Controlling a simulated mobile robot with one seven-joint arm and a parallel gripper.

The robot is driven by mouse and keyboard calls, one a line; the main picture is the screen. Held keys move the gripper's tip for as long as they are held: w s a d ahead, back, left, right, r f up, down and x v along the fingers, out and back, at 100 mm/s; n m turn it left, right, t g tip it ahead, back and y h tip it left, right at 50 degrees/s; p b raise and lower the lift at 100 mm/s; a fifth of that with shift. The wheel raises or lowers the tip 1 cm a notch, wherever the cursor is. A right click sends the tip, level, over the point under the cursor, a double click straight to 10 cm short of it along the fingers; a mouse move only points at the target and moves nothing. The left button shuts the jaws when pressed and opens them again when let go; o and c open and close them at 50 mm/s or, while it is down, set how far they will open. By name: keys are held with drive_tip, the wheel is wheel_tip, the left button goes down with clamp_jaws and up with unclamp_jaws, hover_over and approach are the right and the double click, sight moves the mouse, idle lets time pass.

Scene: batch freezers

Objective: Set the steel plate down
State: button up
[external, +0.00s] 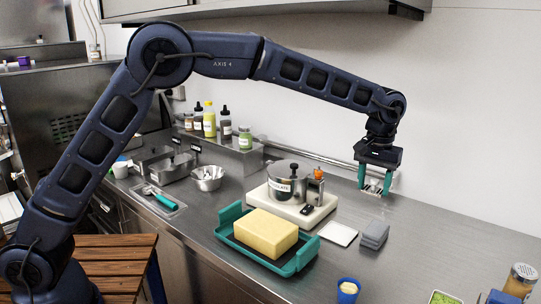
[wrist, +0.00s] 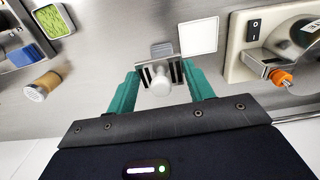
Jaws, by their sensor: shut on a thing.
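My gripper (external: 375,182) hangs in the air at the right, above the steel counter, with its teal fingers pointing down. It is shut on the steel plate (external: 373,190), a small square piece with dark and light bands. In the wrist view the plate (wrist: 148,72) sits between the teal fingers, with a pale round knob (wrist: 160,82) on the side facing the camera. The plate is clear of the counter. Its underside is hidden.
A grey stack (external: 375,236) and a white square (external: 339,233) lie on the counter below my gripper. A teal tray (external: 233,214) holds a yellow block. The counter (external: 440,235) right of the stack is bare.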

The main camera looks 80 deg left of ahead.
hover_over(369, 270)
wheel_tip(369, 270, down, 20)
idle(0.7)
drive_tip(key=shift+f, duration=0.2)
drive_tip(key=o, duration=1)
drive_tip(key=shift+r, duration=0.1)
